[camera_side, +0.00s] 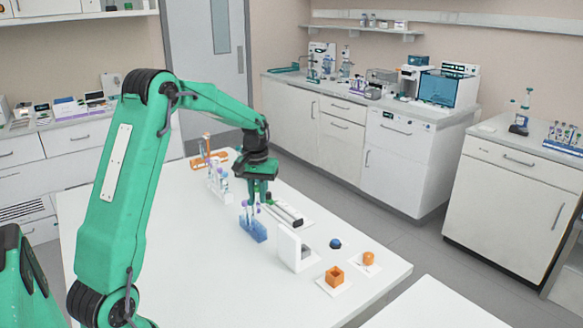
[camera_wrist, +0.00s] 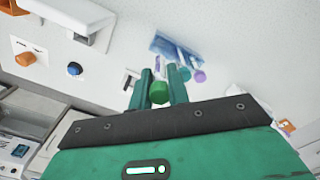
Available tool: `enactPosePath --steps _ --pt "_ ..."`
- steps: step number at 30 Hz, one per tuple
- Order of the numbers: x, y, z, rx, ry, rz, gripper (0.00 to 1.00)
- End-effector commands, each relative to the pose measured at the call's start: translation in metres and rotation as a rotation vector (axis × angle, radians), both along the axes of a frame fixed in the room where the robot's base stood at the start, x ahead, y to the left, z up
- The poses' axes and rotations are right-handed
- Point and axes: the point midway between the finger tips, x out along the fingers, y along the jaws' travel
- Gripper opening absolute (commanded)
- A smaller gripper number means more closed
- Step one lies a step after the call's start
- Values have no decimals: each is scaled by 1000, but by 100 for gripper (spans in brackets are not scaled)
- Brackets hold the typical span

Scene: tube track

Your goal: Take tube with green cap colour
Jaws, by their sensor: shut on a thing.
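My gripper (camera_wrist: 161,88) is shut on the green-capped tube, whose round green cap (camera_wrist: 159,93) shows between the two fingers in the wrist view. The tube's body is hidden in that view. In the side view my gripper (camera_side: 260,192) points down over the white table, just above and beside a blue rack (camera_side: 253,230). The blue rack (camera_wrist: 165,43) also shows in the wrist view, holding tubes with purple and blue-grey caps. I cannot tell from the side view how far the held tube is from the rack.
A white upright stand (camera_side: 290,249) is right of the rack, with a dark blue knob (camera_side: 335,244), an orange open box (camera_side: 335,277) and a small orange piece (camera_side: 369,258) beyond. A rack with several tubes (camera_side: 218,180) and an orange rack (camera_side: 208,160) stand behind left. The front table is clear.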

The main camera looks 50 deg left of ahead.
Motion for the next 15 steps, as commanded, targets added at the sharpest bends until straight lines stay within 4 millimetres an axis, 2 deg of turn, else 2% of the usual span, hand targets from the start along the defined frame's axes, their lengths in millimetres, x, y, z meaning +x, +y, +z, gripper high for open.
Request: enactPosePath --steps 6,15 --pt "0 0 12 0 0 0 4" --pt "0 0 12 0 0 0 4"
